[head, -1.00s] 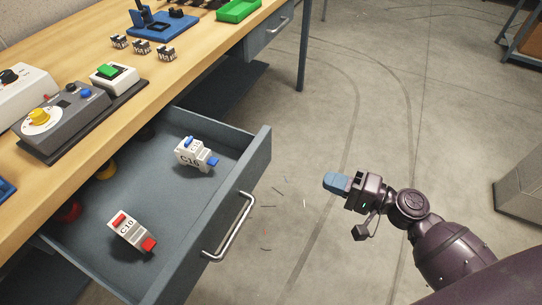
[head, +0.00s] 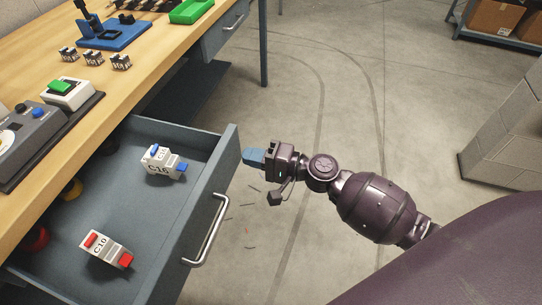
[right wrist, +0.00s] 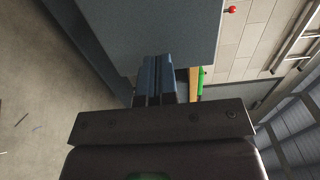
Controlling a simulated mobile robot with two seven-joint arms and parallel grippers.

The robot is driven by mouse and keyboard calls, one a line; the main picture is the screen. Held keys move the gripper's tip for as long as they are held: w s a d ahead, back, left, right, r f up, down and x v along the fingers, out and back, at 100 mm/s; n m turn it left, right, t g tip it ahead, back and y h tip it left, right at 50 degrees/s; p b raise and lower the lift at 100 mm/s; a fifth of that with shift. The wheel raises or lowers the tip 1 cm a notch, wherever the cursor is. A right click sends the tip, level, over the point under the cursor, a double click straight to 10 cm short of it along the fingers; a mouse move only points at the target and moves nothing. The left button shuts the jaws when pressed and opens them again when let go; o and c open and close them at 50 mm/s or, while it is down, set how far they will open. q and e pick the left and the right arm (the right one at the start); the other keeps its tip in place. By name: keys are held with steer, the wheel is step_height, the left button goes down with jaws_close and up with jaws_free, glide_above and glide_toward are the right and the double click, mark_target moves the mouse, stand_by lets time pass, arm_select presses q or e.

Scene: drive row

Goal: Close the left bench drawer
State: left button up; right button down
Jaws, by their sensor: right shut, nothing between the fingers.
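The left bench drawer (head: 215,185) is pulled out from under the wooden bench, with a silver bar handle (head: 206,231) on its front. Inside lie a white breaker marked C16 with blue parts (head: 163,161) and a white breaker marked C10 with red parts (head: 106,250). My right gripper (head: 252,157) is shut and empty, its blue fingertips close to the far end of the drawer front. In the right wrist view the shut fingers (right wrist: 154,78) point at a grey-blue panel (right wrist: 150,30); I cannot tell whether they touch it. My left gripper is not in view.
The bench top (head: 85,120) carries a control box with a green button (head: 68,92), small terminal parts, a blue fixture (head: 113,32) and a green tray (head: 190,10). A second drawer (head: 225,30) is farther along. The floor at right is open, with a grey block (head: 505,140) beyond.

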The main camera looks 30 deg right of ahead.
mark_target(149, 140)
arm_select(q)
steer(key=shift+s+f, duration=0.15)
arm_select(e)
steer(key=shift+x, duration=0.85)
